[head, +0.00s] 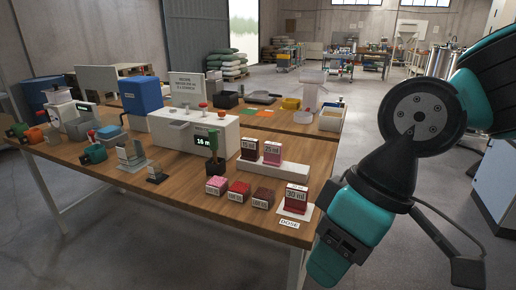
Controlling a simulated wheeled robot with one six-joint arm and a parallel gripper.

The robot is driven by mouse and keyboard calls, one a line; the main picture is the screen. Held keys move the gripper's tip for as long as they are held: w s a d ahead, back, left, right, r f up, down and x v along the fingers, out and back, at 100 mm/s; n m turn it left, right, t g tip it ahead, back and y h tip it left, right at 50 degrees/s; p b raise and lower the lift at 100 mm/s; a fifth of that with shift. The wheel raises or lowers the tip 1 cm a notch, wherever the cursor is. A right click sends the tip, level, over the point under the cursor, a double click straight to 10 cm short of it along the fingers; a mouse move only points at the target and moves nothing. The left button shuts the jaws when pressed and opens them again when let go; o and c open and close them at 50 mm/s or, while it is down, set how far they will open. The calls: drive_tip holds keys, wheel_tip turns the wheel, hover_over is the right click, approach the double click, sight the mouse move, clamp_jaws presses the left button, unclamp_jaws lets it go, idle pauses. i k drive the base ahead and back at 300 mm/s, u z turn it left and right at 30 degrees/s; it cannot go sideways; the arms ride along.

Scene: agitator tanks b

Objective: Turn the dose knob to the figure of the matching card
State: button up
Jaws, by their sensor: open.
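A white dispenser box (180,135) stands on the wooden table, with a dark display (203,141) reading about "16 m", its right end hidden by a dark green upright object (214,152). A red-topped part (221,113) sits on the box; I cannot tell which part is the dose knob. A card reading 30 ml (296,194) stands on a white plate behind a DOSE label (289,223). Cards reading about 15 ml (249,147) and 25 ml (272,153) stand on a white ledge. A sign (186,84) behind has unreadable small text.
Pink (216,186), red (239,191) and dark red (263,198) labelled blocks line the table front. A blue container (140,96) stands behind.

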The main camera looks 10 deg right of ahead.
sight(221, 114)
drive_tip(key=u, duration=0.3)
drive_tip(key=i, duration=0.75)
drive_tip(key=u, duration=0.05)
drive_tip(key=k, duration=0.65)
drive_tip(key=u, duration=0.55)
drive_tip(key=i, duration=0.55)
drive_tip(key=u, duration=0.7)
drive_tip(key=i, duration=0.7)
drive_tip(key=z, duration=0.5)
drive_tip(key=i, duration=0.7)
drive_tip(key=z, duration=0.65)
